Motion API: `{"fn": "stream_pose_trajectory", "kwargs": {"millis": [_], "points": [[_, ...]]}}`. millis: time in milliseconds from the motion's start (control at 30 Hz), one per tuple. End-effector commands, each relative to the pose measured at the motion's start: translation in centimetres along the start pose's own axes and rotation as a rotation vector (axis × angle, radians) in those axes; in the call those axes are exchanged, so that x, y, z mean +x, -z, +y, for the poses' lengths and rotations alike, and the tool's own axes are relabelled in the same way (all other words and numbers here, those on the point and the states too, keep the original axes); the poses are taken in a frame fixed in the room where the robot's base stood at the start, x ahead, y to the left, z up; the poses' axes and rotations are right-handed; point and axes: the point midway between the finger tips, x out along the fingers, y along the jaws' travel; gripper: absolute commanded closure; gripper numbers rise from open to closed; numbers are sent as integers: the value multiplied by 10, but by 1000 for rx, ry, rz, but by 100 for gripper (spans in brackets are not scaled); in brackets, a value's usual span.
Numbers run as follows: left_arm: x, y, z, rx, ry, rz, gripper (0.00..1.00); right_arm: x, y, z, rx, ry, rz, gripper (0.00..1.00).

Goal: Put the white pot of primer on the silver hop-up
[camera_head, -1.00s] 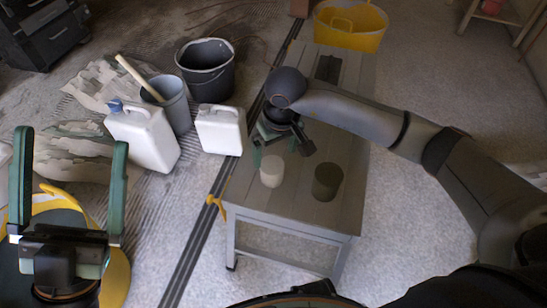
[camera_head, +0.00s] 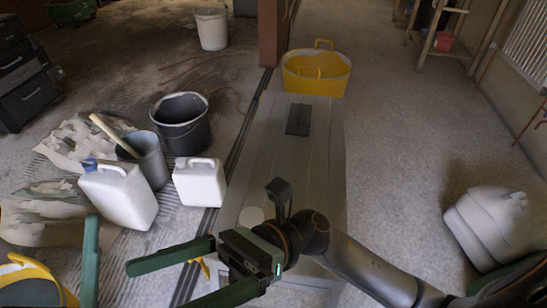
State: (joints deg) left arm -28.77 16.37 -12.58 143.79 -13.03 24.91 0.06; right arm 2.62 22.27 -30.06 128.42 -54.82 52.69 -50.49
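A yellow tub (camera_head: 316,72) is at the bench's far end, and a dark flat tool (camera_head: 299,119) lies on the bench. Left are white jerrycans (camera_head: 200,183), a black bucket (camera_head: 181,122) and a grey bucket (camera_head: 146,160). Grey sacks (camera_head: 495,225) lie right; floor between is clear.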

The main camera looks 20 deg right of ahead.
Motion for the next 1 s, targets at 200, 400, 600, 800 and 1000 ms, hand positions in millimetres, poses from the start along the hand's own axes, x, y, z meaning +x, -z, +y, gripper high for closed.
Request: {"fn": "stream_pose_trajectory", "kwargs": {"millis": [200, 400, 600, 800, 1000], "points": [[0, 0, 0, -1, 0, 0, 0, -50, -83, 16, 746, -45, -583, 0], [0, 0, 0, -1, 0, 0, 0, -104, -112, 13, 1216, -196, -934, 0], [0, 0, 0, -1, 0, 0, 0, -123, -116, 12, 1374, -274, -1047, 0], [0, 0, 0, 0, 0, 2, 0, -123, -116, 11, 1378, -277, -1048, 0], [1, 0, 0, 1, 0, 4, 0, -123, -116, 11, 1376, -275, -1046, 0]]}}
